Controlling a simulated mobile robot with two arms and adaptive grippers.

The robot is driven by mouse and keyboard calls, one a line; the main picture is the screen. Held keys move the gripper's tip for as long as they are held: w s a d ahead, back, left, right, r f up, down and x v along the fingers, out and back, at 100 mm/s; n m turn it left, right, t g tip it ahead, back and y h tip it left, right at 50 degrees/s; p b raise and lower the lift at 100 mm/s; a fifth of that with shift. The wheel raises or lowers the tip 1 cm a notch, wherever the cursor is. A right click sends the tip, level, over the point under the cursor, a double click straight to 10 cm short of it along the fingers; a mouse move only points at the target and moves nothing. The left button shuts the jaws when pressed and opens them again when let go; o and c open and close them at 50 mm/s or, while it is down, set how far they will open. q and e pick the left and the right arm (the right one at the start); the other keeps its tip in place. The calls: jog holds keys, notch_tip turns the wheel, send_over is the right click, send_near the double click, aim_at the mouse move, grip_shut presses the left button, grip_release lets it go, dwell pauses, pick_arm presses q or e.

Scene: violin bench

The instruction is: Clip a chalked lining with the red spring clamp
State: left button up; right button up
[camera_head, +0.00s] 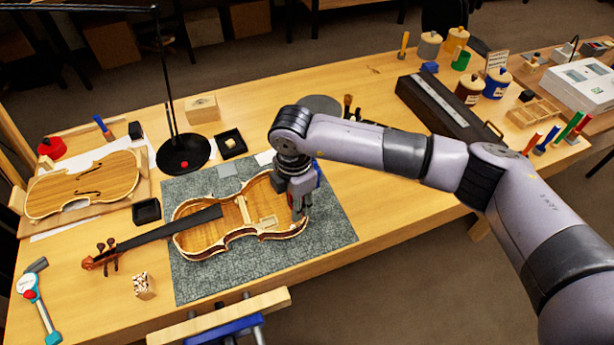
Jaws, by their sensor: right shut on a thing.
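The open violin body (212,238) lies on the grey-green mat, with its neck pointing left and its inside and rim linings showing. No chalk mark can be made out at this size. My right gripper (298,210) points down at the right end of the body, over its rim. It is shut on what seems to be the red spring clamp (319,172), of which only a small red bit shows beside the fingers. The rest of the clamp is hidden, and I cannot tell whether it touches the lining. My left gripper is not in view.
The mat (330,232) has bare room right of the violin. A black lamp base (183,155), a violin plate (85,185) and small black trays (147,211) stand left. A long black case (446,104) and jars (497,84) stand at the back right. A vise (225,322) juts from the front edge.

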jog(key=shift+s+a, duration=0.1)
jog(key=shift+f, duration=0.15)
jog(key=shift+a, duration=0.1)
jog(key=shift+f+b, duration=0.1)
jog(key=shift+b, duration=0.25)
jog(key=shift+f+b, duration=2.2)
jog(key=shift+f, duration=0.55)
jog(key=shift+b, duration=0.35)
jog(key=shift+f, duration=0.15)
